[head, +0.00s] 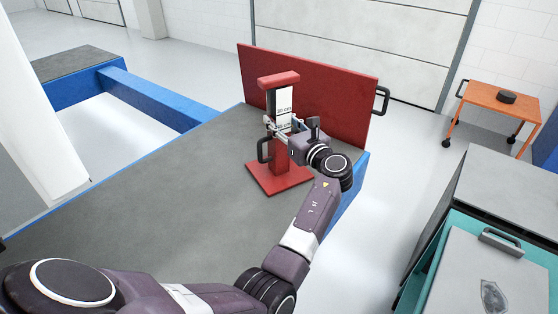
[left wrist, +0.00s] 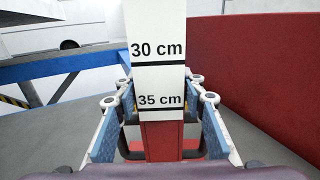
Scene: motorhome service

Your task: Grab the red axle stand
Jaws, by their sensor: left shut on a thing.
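The red axle stand (head: 278,172) stands upright on the grey platform top (head: 165,180), on a square red base with a red top bar. A white scale label with 30 cm and 35 cm marks runs up its post. My left gripper (head: 276,130) is shut on the post around the label's lower part. In the left wrist view the stand (left wrist: 160,130) fills the middle, between the blue pads of the left gripper (left wrist: 160,108). A black handle sits low on the stand's left side. My right gripper is not in view.
A red panel (head: 335,90) with a black handle stands upright right behind the stand. An orange trolley (head: 512,96) carries a dark round object at the right. A teal-edged cabinet (head: 478,275) with a grey lid is at the lower right. Floor is clear between platform and cabinet.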

